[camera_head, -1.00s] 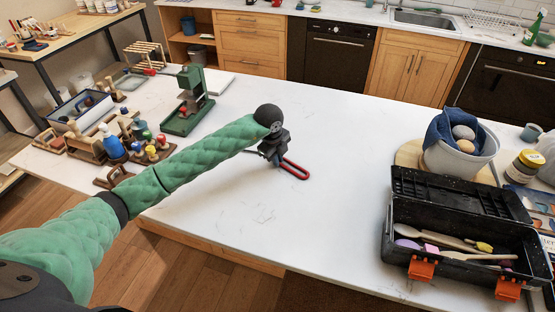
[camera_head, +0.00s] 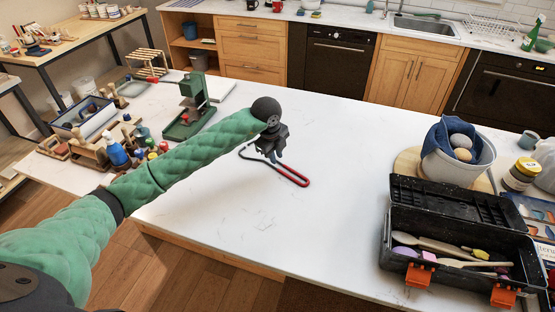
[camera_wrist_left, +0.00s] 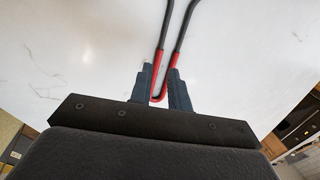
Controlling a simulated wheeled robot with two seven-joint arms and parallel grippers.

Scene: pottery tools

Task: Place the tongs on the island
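The tongs (camera_head: 293,176) lie on the white island top (camera_head: 330,210), with a red looped handle towards the right and thin dark arms reaching left. My left gripper (camera_head: 279,157) is just over them, pointing down. In the left wrist view the tongs (camera_wrist_left: 161,58) run between and beneath the two dark fingertips (camera_wrist_left: 160,84). The fingers stand apart, with the red loop showing in the gap. They hide part of the handle. My right gripper is not in view.
A black toolbox (camera_head: 455,240) with tools stands at the right, near a white bucket (camera_head: 457,160) with a blue cloth. A green press (camera_head: 192,105) and pottery tools stand at the left. The island's middle is clear.

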